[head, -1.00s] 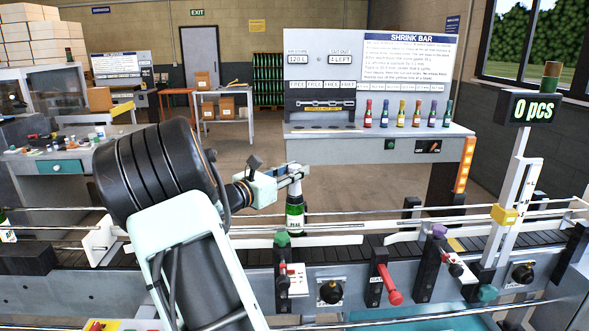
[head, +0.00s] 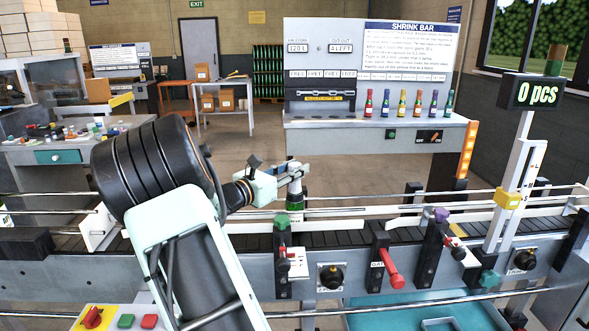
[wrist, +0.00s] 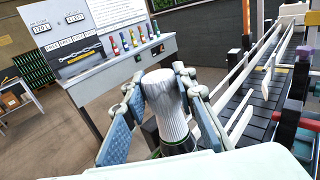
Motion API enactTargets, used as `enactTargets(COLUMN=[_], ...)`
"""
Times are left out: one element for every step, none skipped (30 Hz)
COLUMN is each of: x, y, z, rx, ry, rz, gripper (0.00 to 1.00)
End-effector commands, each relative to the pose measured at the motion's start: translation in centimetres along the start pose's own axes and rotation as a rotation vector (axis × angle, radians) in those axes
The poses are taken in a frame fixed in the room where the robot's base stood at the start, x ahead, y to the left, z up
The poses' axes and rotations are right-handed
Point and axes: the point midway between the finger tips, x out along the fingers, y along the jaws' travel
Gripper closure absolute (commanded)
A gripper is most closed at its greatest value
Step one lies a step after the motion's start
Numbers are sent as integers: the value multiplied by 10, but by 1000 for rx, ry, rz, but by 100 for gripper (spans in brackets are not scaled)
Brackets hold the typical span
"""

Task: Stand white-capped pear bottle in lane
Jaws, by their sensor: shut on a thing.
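The white-capped pear bottle (head: 295,200) is dark green with a pale foil cap. It is upright over the conveyor lane (head: 340,238), and its lower part is hidden behind the front guide rail and the green-knobbed post. Whether its base touches the belt cannot be seen. My gripper (head: 292,170) is shut on the top of the bottle. In the wrist view the ribbed silver-white cap (wrist: 168,105) stands between my two blue-grey fingers, with a bit of the dark shoulder below it.
A post with a green knob (head: 282,222) stands in front of the bottle. A red handle (head: 390,268) and a purple-knobbed post (head: 440,216) are further right. The belt right of the bottle looks clear. The shrink bar bench (head: 375,122) with several small bottles stands behind.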

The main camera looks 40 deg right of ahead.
Motion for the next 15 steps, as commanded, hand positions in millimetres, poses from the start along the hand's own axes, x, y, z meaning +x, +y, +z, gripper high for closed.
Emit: enactTargets(x=[0,0,0,0,0,0,0,0,0,0,0,0,0,0,0], y=[0,0,0,0,0,0,0,0,0,0,0,0,0,0,0], z=[2,2,2,2,1,1,1,0,0,-1,-2,-2,-3,-4,-4], rx=[1,1,1,1,1,1,1,1,1,1,1,1,1,1,1], ry=[-3,-3,-3,-3,-3,-3,-3,-3,-3,-3,-3,-3,-3,-3,-3], rz=[-1,-1,-1,-1,-1,-1,-1,-1,-1,-1,-1,-1,-1,-1,-1], gripper=[100,100,100,100,100,100,100,100,100,100,100,100,100,100,100])
